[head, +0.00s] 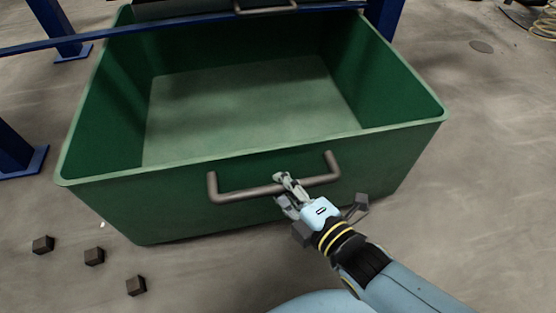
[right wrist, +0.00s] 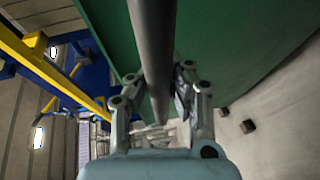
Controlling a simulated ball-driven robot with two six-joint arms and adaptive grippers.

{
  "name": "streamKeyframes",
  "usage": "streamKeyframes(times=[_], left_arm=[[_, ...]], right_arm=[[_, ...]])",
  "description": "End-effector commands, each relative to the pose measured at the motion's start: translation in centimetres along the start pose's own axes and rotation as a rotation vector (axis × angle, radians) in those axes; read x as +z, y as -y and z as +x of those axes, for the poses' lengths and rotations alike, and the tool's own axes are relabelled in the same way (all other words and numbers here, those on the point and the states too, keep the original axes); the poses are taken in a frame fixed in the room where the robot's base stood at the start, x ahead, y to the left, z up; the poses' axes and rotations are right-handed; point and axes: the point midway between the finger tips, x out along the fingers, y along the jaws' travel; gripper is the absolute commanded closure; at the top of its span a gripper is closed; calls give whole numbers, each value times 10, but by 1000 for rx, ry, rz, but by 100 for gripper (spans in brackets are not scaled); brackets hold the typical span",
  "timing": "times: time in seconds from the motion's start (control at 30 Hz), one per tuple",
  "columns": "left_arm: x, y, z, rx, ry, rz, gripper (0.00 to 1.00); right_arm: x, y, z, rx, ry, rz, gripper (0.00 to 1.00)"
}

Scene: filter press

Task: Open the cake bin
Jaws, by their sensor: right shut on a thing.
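The cake bin (head: 250,165) is a large open-topped green box on the floor, pulled well out from under a blue frame; its inside looks empty. A brown-grey bar handle (head: 235,193) runs along its near wall. My right gripper (head: 283,187) is shut on the handle, right of its middle. In the right wrist view the handle (right wrist: 153,50) passes between the two fingers of my right gripper (right wrist: 160,88), with the green bin wall (right wrist: 235,45) behind it. My left gripper is in neither view.
Blue frame legs (head: 388,15) and a blue rail (head: 190,28) stand at the back. Several small dark blocks (head: 94,256) lie on the floor at the lower left. A coiled hose (head: 545,25) lies at the far right.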

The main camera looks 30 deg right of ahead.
Motion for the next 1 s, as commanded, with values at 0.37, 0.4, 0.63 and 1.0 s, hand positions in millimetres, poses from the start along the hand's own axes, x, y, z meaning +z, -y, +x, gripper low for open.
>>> streamKeyframes(times=[0.37, 0.4, 0.63, 1.0], left_arm=[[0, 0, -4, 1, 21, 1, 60], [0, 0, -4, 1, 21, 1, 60], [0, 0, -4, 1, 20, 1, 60], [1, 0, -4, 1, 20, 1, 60]], right_arm=[[-4, -2, -11, 14, 1, 3, 100], [-4, -2, -11, 14, 1, 3, 100], [-4, -5, -10, 20, 0, 3, 88], [-5, 0, -11, 9, 0, 1, 56]])
